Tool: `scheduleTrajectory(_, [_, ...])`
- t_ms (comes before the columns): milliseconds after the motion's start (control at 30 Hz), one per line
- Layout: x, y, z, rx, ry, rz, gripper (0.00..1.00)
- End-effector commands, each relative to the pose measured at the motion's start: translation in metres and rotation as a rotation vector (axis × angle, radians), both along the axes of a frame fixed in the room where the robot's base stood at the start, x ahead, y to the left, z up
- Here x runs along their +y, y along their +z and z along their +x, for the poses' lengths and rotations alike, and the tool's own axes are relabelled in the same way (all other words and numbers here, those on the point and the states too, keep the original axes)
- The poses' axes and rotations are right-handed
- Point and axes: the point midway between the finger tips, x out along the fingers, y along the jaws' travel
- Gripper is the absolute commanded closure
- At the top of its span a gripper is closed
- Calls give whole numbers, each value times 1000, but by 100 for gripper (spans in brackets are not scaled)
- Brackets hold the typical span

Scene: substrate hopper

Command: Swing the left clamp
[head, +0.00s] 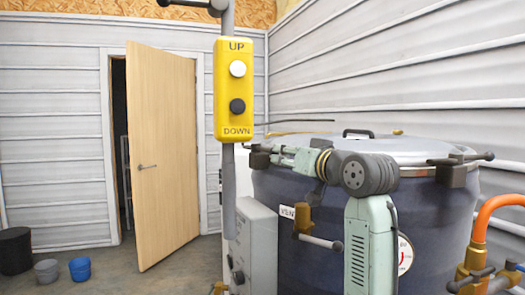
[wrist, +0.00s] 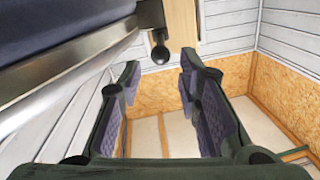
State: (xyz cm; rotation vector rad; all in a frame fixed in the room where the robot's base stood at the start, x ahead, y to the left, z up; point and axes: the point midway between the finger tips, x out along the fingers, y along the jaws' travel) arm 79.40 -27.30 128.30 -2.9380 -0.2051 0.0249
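The left clamp (head: 260,159) is a dark block at the left rim of the big dark blue vessel (head: 430,225) in the head view. In the wrist view, which is upside down, the clamp (wrist: 150,14) is at the top centre. Its short handle ends in a dark ball knob (wrist: 160,52). My gripper (wrist: 160,68) is open and empty, with its two padded fingers spread. The knob appears between the fingertips, seemingly just beyond them; I see no contact. In the head view my arm reaches left across the vessel's rim, and the fingers are hard to make out.
A yellow UP/DOWN pendant (head: 234,90) hangs in front of the vessel's left side. A grey control box (head: 255,240) stands below. Another clamp (head: 455,170) is on the right rim, and an orange hose (head: 488,215) beyond it.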

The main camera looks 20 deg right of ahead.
Motion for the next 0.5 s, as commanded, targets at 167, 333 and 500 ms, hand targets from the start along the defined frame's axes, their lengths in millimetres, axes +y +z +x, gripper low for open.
scheduleTrajectory(167, [4, 2, 25, 4, 1, 1, 69])
scheduleTrajectory(333, [8, 3, 59, 3, 1, 2, 69])
scheduleTrajectory(500, [12, 3, 86, 2, 0, 1, 69])
